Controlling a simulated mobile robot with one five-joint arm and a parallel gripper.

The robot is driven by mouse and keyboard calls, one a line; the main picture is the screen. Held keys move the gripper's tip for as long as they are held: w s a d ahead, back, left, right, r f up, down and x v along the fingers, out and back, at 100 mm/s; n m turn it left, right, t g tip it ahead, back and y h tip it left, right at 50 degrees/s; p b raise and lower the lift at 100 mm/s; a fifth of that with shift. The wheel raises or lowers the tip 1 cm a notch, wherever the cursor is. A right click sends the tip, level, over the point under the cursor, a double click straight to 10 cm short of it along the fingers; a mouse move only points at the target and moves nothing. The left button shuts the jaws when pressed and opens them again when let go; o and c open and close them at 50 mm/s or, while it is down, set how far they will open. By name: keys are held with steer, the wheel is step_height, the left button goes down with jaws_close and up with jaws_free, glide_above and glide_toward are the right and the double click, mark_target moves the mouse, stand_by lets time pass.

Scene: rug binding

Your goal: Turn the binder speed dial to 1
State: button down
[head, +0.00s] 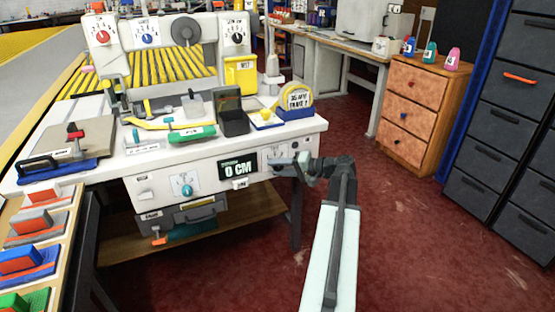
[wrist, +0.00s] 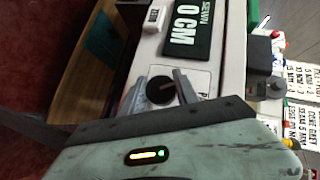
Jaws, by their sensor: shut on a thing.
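My gripper (head: 305,170) is at the right end of the white binding machine's front panel (head: 225,170). In the wrist view my gripper (wrist: 160,92) has one finger on each side of a round dark dial (wrist: 160,90) and is shut on it. The dial sits on a pale plate right of the "0 CM" display (head: 238,169), which also shows in the wrist view (wrist: 185,33). The dial's scale is mostly hidden by the fingers, so its setting and name cannot be read.
A teal knob (head: 187,190) is left of the display. Red (head: 102,37), blue (head: 148,39) and black (head: 237,38) dials are on the upper machine. Red floor is clear to the right.

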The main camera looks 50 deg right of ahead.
steer(key=shift+a+n+g+h+p, duration=0.1)
steer(key=shift+n+g+h+p, duration=0.6)
steer(key=shift+p, duration=0.6)
steer(key=shift+f, duration=0.1)
steer(key=c, duration=0.9)
jaws_free()
steer(key=shift+s, duration=0.1)
steer(key=p+v, duration=0.3)
steer(key=v, duration=0.4)
steer(key=shift+s+r, duration=0.25)
steer(key=shift+s, duration=0.1)
